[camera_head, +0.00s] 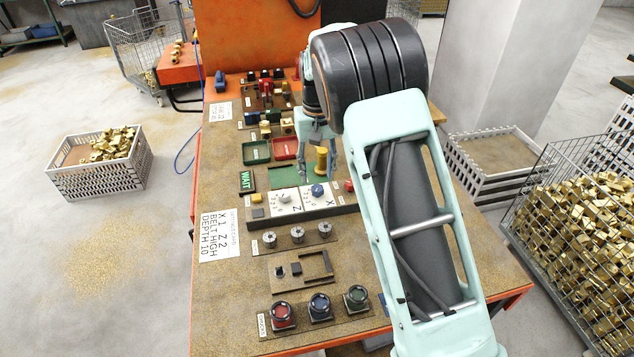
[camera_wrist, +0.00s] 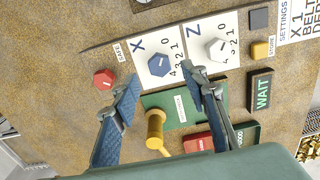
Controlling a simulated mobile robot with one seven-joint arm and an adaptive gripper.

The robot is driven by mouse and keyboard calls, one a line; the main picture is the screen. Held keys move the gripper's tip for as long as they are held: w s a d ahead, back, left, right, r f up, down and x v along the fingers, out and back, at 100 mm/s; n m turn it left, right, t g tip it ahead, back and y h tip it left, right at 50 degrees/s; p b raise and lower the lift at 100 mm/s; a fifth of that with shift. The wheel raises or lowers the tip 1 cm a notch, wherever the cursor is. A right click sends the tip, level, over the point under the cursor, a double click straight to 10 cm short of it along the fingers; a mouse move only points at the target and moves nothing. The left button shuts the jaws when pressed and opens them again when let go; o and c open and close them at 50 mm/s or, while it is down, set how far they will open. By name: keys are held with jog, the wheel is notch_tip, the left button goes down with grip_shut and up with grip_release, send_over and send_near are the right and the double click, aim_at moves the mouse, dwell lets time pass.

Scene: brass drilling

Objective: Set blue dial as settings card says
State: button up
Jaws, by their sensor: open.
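The blue dial (camera_head: 318,190) sits on a white plate marked X with a number scale; it also shows in the wrist view (camera_wrist: 159,65). I cannot tell surely which number it points at. The white dial (camera_head: 284,197) on the Z plate is beside it, also in the wrist view (camera_wrist: 217,49). The settings card (camera_head: 219,234) reads X 1, Z 2, BELT HIGH, DEPTH 10; the wrist view shows only its corner (camera_wrist: 298,22). My gripper (camera_wrist: 165,76) is open and empty, its fingertips on either side of the blue dial in the picture, apparently above it.
A red knob (camera_wrist: 103,79), a yellow button (camera_wrist: 262,50) and a WAIT sign (camera_wrist: 262,92) flank the dials.

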aim_at(317, 187)
jog(key=shift+f, duration=2.4)
grip_shut()
jog(key=shift+m, duration=0.3)
jog(key=shift+w+r+m, duration=0.1)
jog(key=shift+m, duration=2.5)
